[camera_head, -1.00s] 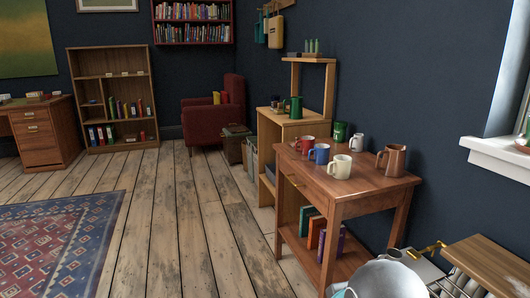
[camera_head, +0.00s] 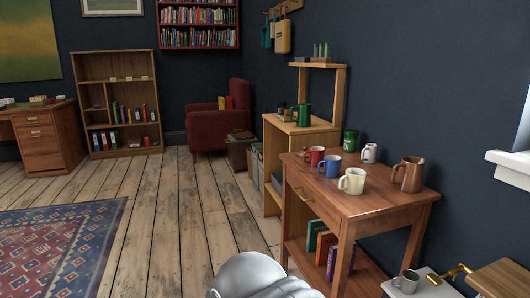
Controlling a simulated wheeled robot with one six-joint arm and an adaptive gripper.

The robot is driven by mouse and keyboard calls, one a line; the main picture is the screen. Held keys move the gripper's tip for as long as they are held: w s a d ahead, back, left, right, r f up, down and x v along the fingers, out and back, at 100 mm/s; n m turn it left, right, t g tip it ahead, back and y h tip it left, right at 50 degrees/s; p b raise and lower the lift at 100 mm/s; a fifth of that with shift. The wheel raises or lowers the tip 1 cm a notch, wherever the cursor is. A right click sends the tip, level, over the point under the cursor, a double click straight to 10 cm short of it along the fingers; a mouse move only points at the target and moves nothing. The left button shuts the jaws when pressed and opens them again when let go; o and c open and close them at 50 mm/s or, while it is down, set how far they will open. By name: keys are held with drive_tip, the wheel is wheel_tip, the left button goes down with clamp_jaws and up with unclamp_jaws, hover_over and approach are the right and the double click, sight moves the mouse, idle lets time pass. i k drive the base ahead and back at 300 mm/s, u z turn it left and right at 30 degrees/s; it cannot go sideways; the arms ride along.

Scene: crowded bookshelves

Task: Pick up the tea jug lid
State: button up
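I cannot make out a separate tea jug lid. A brown jug (camera_head: 409,174) stands upright at the right end of the wooden side table (camera_head: 375,204). A green jug (camera_head: 304,115) stands on the lighter wooden unit (camera_head: 297,126) behind it. A green pot or canister (camera_head: 350,140) is at the back of the side table. The picture is too small to tell whether any of these has a lid on. A white rounded part at the bottom edge looks like my own arm; my gripper's fingers are not in view.
Red (camera_head: 314,156), blue (camera_head: 328,165), cream (camera_head: 352,181) and white (camera_head: 369,153) mugs crowd the table. The wooden floor (camera_head: 190,215) is clear to the left.

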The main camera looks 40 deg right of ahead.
sight(300, 153)
drive_tip(key=u, duration=0.1)
drive_tip(key=i, duration=0.65)
drive_tip(key=z, duration=0.7)
drive_tip(key=i, duration=0.55)
drive_tip(key=z, duration=0.65)
